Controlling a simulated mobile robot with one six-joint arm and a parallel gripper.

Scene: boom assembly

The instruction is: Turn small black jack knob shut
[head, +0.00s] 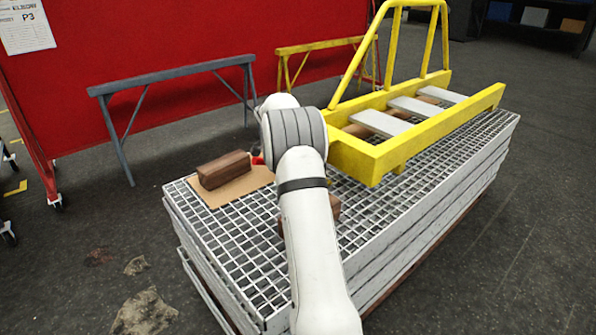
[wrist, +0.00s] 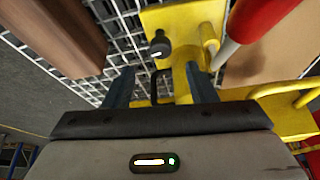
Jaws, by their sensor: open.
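In the wrist view, the small black knob (wrist: 160,48) sits on a yellow jack body (wrist: 178,18), with a light mark on its face. My gripper (wrist: 158,72) is open, its two dark fingers apart. The knob appears in the gap just beyond the fingertips, and nothing is held. A black wire-like loop shows between the fingers. A red and white cylinder (wrist: 245,30) runs beside the yellow body on the right. In the head view, my arm hides the knob and gripper; only a small red part (head: 257,160) shows beside it.
A brown wooden block (head: 223,168) lies on cardboard (head: 232,191) on the stacked gratings (head: 240,257). A yellow boom frame (head: 372,160) lies at right. A grey sawhorse (head: 172,72) and red wall stand behind. Another brown block (wrist: 60,35) is close left of my fingers.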

